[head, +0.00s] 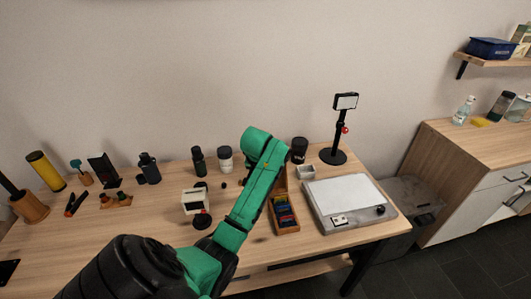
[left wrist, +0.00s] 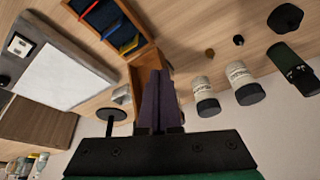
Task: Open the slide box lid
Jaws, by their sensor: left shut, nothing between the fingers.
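The slide box (head: 285,228) is a wooden box on the table, right of my left arm in the head view. Its inside shows, with blue, red, yellow and green slides. The box also shows at the upper left of the left wrist view (left wrist: 147,28). A wooden panel (left wrist: 138,78), which looks like its raised lid, stands at the box's back end. My left gripper (left wrist: 158,74) is shut and empty, its dark fingers in front of or against that panel; I cannot tell if they touch. In the head view my green arm hides the fingers and part of the box.
A light box (head: 345,200) with a white top lies right of the slide box. A black stand (head: 333,155) rises behind it. White jars (left wrist: 240,78) and dark bottles stand nearby along the back. A small white-framed device (head: 194,202) stands left of my arm.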

